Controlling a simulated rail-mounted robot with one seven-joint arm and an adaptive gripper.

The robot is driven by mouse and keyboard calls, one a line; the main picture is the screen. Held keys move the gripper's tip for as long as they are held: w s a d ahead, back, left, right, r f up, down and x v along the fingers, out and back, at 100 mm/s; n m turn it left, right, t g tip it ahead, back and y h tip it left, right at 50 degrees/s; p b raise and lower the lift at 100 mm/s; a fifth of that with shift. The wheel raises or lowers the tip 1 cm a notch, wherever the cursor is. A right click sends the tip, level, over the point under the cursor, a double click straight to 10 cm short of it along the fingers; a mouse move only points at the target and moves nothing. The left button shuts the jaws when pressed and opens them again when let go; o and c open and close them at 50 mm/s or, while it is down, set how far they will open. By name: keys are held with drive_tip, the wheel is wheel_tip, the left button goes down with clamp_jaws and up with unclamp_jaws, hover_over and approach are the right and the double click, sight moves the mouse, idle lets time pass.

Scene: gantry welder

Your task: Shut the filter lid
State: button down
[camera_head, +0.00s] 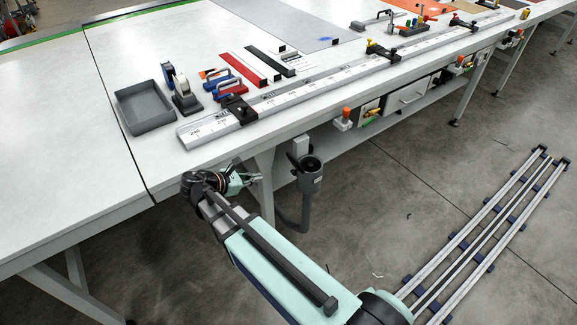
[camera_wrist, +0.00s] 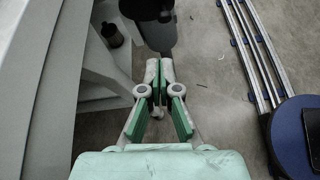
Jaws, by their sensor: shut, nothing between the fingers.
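The filter unit (camera_head: 311,182) is a dark grey cylinder on a bent grey pipe (camera_head: 305,212), below the front edge of the table. Its round top looks dark. A dark flap, apparently the filter lid (camera_head: 293,161), stands tilted up at its left side; how far it is open is hard to tell. My gripper (camera_head: 257,178) is to the left of the filter, apart from it, with its fingers pointing toward it. In the wrist view my gripper (camera_wrist: 158,68) is shut and empty, and a dark grey cylinder, apparently the filter (camera_wrist: 157,35), is just beyond the fingertips.
The white table (camera_head: 150,60) and its leg (camera_head: 265,188) are close to my gripper. A dark cylinder (camera_wrist: 112,35) beside the table frame shows in the wrist view. A switch box with an orange knob (camera_head: 343,118) hangs under the table edge. Floor rails (camera_head: 480,235) lie to the right.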

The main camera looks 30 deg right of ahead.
drive_tip(key=n, duration=0.1)
drive_tip(key=p, duration=0.2)
approach(296, 165)
wheel_tip(296, 165, down, 4)
drive_tip(key=d, duration=0.1)
drive_tip(key=shift+n, duration=0.4)
drive_tip(key=shift+w+d+r+p, duration=0.15)
drive_tip(key=shift+d+p, duration=0.1)
drive_tip(key=shift+d, duration=0.5)
drive_tip(key=shift+w+d+r+p, duration=0.2)
drive_tip(key=shift+d+p, duration=0.1)
drive_tip(key=shift+d, duration=0.4)
drive_tip(key=shift+w+d+r+p, duration=0.15)
drive_tip(key=shift+d+p, duration=0.1)
drive_tip(key=shift+d, duration=0.5)
drive_tip(key=shift+r+p, duration=0.2)
drive_tip(key=shift+p, duration=0.1)
